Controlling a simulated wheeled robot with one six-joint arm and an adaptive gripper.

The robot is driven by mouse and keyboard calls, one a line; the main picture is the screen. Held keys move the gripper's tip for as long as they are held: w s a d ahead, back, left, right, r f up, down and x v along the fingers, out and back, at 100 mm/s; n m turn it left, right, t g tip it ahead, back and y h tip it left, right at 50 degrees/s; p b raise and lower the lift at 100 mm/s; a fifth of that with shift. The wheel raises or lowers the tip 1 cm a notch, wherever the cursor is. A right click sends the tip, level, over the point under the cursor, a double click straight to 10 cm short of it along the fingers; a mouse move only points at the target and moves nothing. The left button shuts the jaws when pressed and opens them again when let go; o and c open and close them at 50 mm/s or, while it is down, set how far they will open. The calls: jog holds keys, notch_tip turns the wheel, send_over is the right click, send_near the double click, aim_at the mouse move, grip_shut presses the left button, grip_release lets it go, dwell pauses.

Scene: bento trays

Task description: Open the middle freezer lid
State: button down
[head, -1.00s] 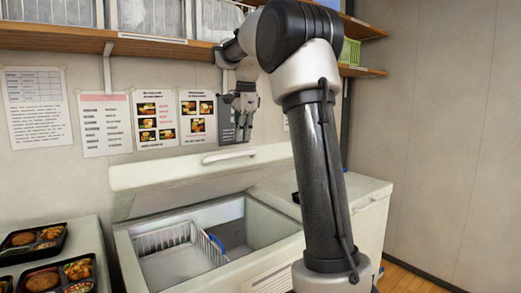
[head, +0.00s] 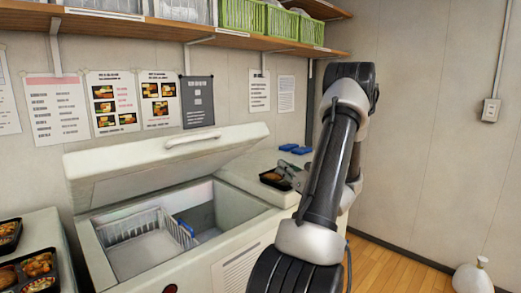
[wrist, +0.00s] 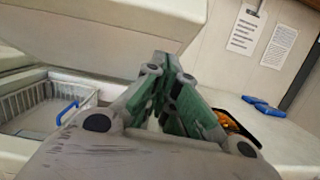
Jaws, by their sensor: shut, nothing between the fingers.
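The middle freezer stands in the centre of the head view, and its white lid (head: 160,160) is tilted up with a pale handle (head: 190,140) on its upper edge. Inside the freezer (head: 232,262) there is a white wire basket (head: 135,228) with a blue handle. My gripper (head: 285,174) is to the right of the open lid, partly hidden behind my arm, apart from the lid handle. In the wrist view my gripper (wrist: 163,75) is shut and empty, with the lid (wrist: 120,35) beyond it.
A black bento tray with food (head: 275,182) lies on the white surface right of the freezer, close to my gripper. Blue objects (head: 295,149) lie behind it. More bento trays (head: 38,268) are at the left. A shelf (head: 170,25) with green baskets (head: 243,15) runs above.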

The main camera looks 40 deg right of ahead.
send_near(251, 142)
jog(key=w+f, duration=0.3)
jog(key=shift+n, duration=0.4)
jog(key=shift+w+d+r, duration=0.1)
jog(key=shift+w+r, duration=0.4)
jog(key=shift+r, duration=0.4)
jog(key=shift+w+d+r, duration=0.1)
jog(key=shift+w+r, duration=0.4)
jog(key=shift+r, duration=0.4)
